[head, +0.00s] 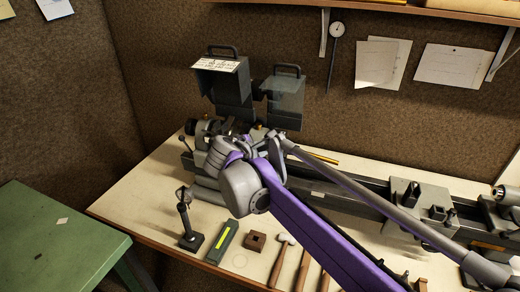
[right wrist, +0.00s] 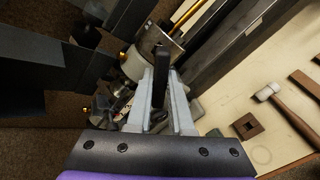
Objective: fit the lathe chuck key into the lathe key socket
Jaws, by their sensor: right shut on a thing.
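My right gripper (right wrist: 162,85) is shut on the lathe chuck key (right wrist: 160,66), a dark bar that stands between the two grey fingers in the right wrist view. Past the fingertips is the pale round lathe chuck (right wrist: 133,64). The key's far end overlaps the chuck area in this view, and I cannot tell whether it touches or enters the key socket. The socket itself is not clearly visible. In the head view my right wrist (head: 243,187) covers the front of the headstock and hides the key. My left gripper is not in view.
The lathe bed (head: 340,190) runs right along the bench. Raised guards (head: 225,85) stand behind the chuck. A black stand (head: 190,238), a green-labelled tool (head: 222,241), a brown block with a square hole (head: 256,241) and hammers (head: 281,262) lie in front. A green table (head: 50,240) stands left.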

